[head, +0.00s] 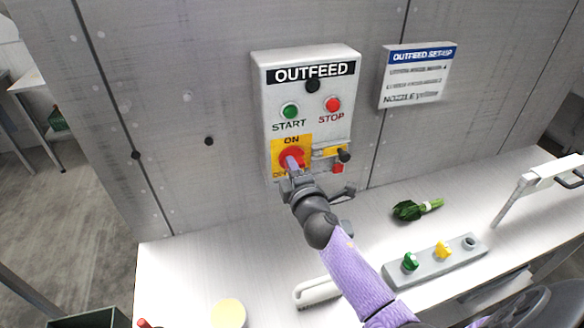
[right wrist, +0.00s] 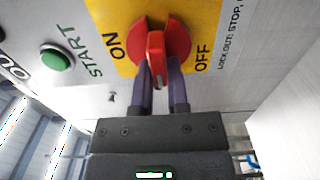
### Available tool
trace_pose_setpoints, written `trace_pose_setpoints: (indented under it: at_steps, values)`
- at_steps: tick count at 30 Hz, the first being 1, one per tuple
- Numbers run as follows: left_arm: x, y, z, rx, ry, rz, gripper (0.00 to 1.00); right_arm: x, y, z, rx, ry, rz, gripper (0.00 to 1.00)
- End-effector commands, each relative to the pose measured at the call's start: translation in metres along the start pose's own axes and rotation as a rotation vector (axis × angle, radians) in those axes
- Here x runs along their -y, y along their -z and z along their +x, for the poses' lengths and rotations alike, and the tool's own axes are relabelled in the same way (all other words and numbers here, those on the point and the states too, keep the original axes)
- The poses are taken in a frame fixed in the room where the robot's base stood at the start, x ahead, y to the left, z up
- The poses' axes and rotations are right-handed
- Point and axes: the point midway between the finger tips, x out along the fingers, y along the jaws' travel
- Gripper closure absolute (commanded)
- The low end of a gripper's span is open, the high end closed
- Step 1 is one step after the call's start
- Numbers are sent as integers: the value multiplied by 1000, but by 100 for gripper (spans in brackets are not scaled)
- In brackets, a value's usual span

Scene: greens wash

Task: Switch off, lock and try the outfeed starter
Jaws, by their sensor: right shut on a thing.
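The outfeed starter (head: 308,80) is a pale grey box on the wall, with a green START button (head: 289,110) and a red STOP button (head: 333,104). Its red rotary switch (head: 290,154) sits on a yellow plate, marked ON above and OFF below. My right gripper (head: 293,168) is shut on the switch handle. In the right wrist view, the fingers (right wrist: 160,88) flank the red handle (right wrist: 156,55), which lies between the ON and OFF words. Right of the switch are a yellow piece with a dark knob (head: 344,155) and a small red block (head: 338,168). My left gripper is out of view.
An OUTFEED SET-UP sign (head: 417,75) hangs right of the starter. On the bench below lie a bunch of greens (head: 415,209), a grey block (head: 440,262) with green and yellow pieces, and a round yellowish disc (head: 228,313).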

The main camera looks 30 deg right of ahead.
Motion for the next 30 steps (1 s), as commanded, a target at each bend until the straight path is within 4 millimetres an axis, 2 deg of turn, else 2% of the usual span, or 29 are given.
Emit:
trace_pose_setpoints:
  at_steps: [1, 5, 6, 13, 16, 20, 24, 27, 30]
  values:
    - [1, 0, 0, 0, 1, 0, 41, 1, 0, 0, 0, 3, -2, 75]
    - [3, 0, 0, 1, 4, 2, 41, 1, 0, 0, 0, 2, -1, 47]
    - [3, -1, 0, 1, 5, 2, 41, 1, 0, 0, 0, 2, -1, 46]
    - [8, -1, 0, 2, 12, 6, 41, 0, 0, 0, 0, 1, 0, 46]
    - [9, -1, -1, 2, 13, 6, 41, 1, 0, -7, -1, 2, 0, 46]
    - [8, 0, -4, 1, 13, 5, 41, 1, 0, -34, -2, 4, 0, 46]
    - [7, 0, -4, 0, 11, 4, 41, 2, 0, -69, -1, 4, 1, 46]
    - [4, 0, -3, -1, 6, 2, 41, 2, 0, -88, 0, 3, 1, 46]
    - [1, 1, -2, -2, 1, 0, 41, 2, 0, -97, 0, 3, -1, 46]
